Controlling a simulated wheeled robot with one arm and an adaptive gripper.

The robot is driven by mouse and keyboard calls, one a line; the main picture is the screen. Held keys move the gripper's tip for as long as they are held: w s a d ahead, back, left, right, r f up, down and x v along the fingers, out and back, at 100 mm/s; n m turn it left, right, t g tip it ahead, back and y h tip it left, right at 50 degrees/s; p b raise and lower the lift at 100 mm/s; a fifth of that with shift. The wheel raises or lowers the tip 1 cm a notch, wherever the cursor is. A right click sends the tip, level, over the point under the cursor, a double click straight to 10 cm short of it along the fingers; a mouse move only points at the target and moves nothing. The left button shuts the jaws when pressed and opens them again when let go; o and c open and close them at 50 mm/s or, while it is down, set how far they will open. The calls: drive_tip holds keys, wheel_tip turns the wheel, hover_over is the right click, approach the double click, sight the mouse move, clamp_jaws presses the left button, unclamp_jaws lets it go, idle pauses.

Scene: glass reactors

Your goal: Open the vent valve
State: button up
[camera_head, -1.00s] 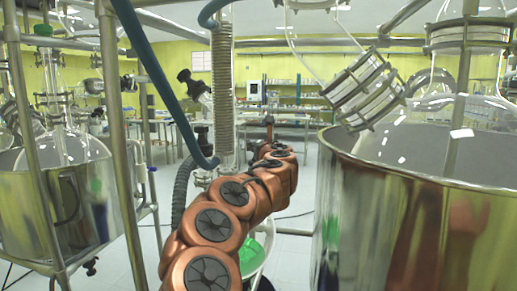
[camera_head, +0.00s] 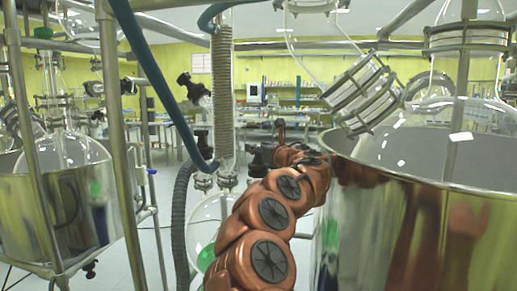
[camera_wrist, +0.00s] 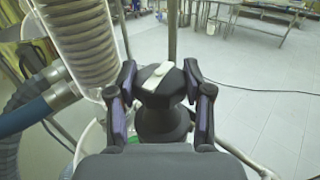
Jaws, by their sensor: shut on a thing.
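The vent valve shows in the wrist view as a dark knob (camera_wrist: 160,88) with a white bar on its top and a wider dark body below. My gripper (camera_wrist: 160,76) has one finger on each side of the knob and is shut on it. The white bar lies tilted across the knob's top. In the head view, a dark shape at the end of my copper-coloured arm (camera_head: 260,160) seems to be my gripper at the valve. It is too small there to tell the two apart.
A coiled glass condenser (camera_wrist: 85,40) and a blue-ended hose (camera_wrist: 45,105) stand close at the left of my gripper. In the head view, a large steel vessel (camera_head: 400,225) stands right beside my arm. A round glass flask (camera_head: 205,225) stands left of it. Open floor lies beyond.

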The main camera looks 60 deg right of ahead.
sight(258, 145)
drive_tip(key=o, duration=1.2)
drive_tip(key=shift+r, duration=5)
drive_tip(key=shift+c, duration=0.8)
